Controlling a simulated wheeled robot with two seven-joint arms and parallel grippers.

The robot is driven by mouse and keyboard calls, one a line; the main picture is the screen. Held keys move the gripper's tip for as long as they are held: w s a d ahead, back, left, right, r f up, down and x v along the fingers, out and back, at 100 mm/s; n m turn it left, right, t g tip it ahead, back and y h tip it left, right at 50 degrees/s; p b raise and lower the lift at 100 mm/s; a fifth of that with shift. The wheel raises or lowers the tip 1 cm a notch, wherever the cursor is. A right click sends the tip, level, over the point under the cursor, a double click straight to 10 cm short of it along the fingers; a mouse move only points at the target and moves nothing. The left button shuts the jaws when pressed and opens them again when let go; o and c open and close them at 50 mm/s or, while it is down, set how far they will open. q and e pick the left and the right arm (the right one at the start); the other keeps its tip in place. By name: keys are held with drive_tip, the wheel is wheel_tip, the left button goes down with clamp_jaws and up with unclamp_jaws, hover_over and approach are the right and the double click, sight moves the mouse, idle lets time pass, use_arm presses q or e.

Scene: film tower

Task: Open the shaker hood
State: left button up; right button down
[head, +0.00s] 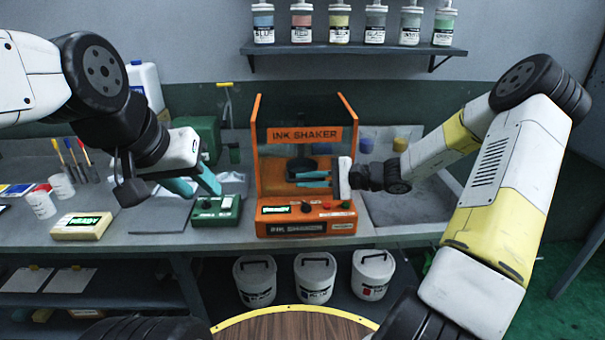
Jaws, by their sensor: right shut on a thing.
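The orange ink shaker (265,182) stands on the bench in the middle of the head view. Its hood (304,134) has a clear front with an orange "INK SHAKER" label and slanted orange side edges. My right gripper (299,179) reaches in from the right, low at the hood's front, with its teal fingers level. It is shut on the hood's lower front part; the grip itself is small and partly hidden. A dark round part (302,165) shows just behind the fingers. My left gripper (206,192) is open and empty, left of the shaker, above the green box.
A green device (216,212) sits left of the shaker, and a cream device (82,228) further left. A grey sink or tray (405,205) lies to the right. A shelf (355,49) with several bottles hangs above. White buckets (313,278) stand below the bench.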

sight(308, 147)
idle(0.8)
drive_tip(key=w+r, duration=0.1)
drive_tip(key=r, duration=0.1)
drive_tip(key=w+r+m, duration=0.1)
drive_tip(key=r, duration=0.2)
drive_tip(key=w+r+m+g, duration=0.1)
drive_tip(key=r, duration=0.2)
drive_tip(key=shift+w+r+h, duration=0.1)
drive_tip(key=shift+w+h, duration=0.15)
drive_tip(key=shift+h, duration=0.05)
drive_tip(key=w+r+m, duration=0.1)
drive_tip(key=w+r, duration=0.1)
drive_tip(key=r, duration=0.1)
drive_tip(key=w+r+m+g, duration=0.1)
drive_tip(key=w+r, duration=0.2)
drive_tip(key=shift+w+r, duration=0.7)
drive_tip(key=shift+w, duration=0.1)
